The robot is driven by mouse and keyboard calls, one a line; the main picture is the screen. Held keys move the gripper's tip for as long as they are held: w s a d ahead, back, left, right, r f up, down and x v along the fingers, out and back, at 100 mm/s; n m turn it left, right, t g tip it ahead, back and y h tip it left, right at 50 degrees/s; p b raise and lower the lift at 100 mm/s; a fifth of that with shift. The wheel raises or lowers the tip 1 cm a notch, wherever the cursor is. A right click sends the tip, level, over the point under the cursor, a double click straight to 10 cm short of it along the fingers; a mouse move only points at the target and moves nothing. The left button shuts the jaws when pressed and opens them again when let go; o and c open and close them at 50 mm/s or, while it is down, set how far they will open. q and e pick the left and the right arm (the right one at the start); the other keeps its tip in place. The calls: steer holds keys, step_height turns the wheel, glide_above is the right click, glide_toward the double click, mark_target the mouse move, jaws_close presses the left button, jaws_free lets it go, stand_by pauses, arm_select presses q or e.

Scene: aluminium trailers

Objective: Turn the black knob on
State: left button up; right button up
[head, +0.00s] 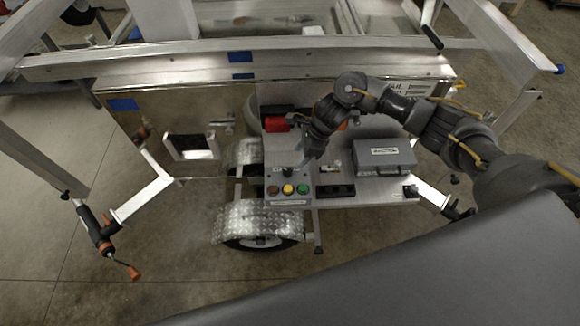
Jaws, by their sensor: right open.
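A small grey control box (289,200) sits at the left end of the grey work surface. Its face carries a red button (273,190), a yellow button (288,189) and a green button (303,189). The black knob (288,171) stands behind the buttons on the same box. My right gripper (303,163) points down just behind and to the right of the knob, its jaws open. It is small and dark here, and I cannot tell whether it touches the knob. My left gripper is out of view.
A grey case (385,157) and a black tray (336,191) lie on the work surface to the right. A red item (276,124) is behind the box. The aluminium trailer frame (240,67) runs across the back. A fender (258,222) covers a wheel in front.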

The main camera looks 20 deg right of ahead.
mark_target(288, 171)
steer(key=p+x, duration=0.1)
steer(key=x, duration=0.8)
steer(key=shift+a+r, duration=0.1)
steer(key=shift+c, duration=0.2)
steer(key=c, duration=0.9)
steer(key=shift+c, duration=0.2)
